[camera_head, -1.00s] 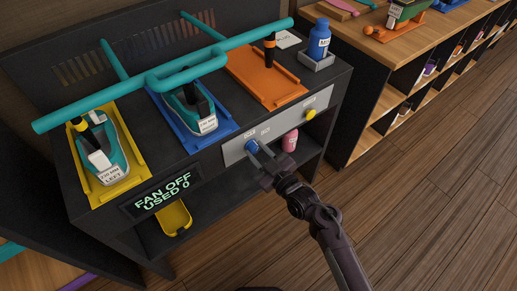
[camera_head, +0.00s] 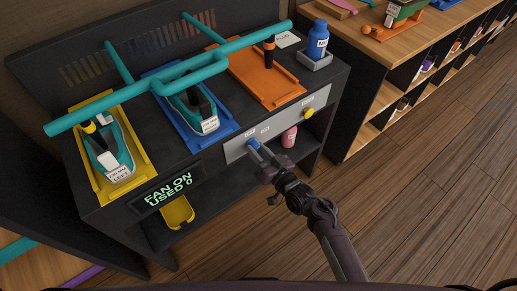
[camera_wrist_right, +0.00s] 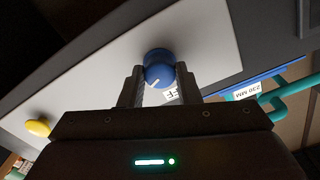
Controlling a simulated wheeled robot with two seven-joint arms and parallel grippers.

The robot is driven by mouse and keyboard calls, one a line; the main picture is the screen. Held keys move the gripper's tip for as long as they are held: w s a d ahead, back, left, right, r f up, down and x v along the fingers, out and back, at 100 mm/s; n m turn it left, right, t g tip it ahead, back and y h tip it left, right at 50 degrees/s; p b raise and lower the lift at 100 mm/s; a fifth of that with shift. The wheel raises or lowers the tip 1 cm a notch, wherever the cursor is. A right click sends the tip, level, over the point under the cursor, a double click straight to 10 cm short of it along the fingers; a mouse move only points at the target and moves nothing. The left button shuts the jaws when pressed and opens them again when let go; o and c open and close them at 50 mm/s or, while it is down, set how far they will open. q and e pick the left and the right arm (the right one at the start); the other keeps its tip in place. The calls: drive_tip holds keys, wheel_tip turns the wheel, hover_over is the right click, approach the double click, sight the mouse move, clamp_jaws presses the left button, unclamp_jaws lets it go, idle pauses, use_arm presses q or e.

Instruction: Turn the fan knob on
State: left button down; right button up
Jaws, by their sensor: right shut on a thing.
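The blue fan knob (camera_head: 253,143) sits on the grey panel (camera_head: 236,153) at the front of the dark bench. It also shows in the right wrist view (camera_wrist_right: 157,66), with a white pointer mark on its face. My right gripper (camera_head: 260,150) is shut on the knob; in the wrist view its two fingers (camera_wrist_right: 158,82) lie on either side of it. The display (camera_head: 168,192) on the bench front reads "FAN ON" and "USED 0" in green. My left gripper is not in view.
A yellow knob (camera_head: 309,112) is farther right on the panel. Yellow (camera_head: 139,180), blue (camera_head: 222,135) and orange (camera_head: 285,90) trays lie on top, under a teal bar (camera_head: 120,101). Open floor lies in front.

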idle(0.3)
drive_tip(key=o, duration=1)
drive_tip(key=v, duration=0.8)
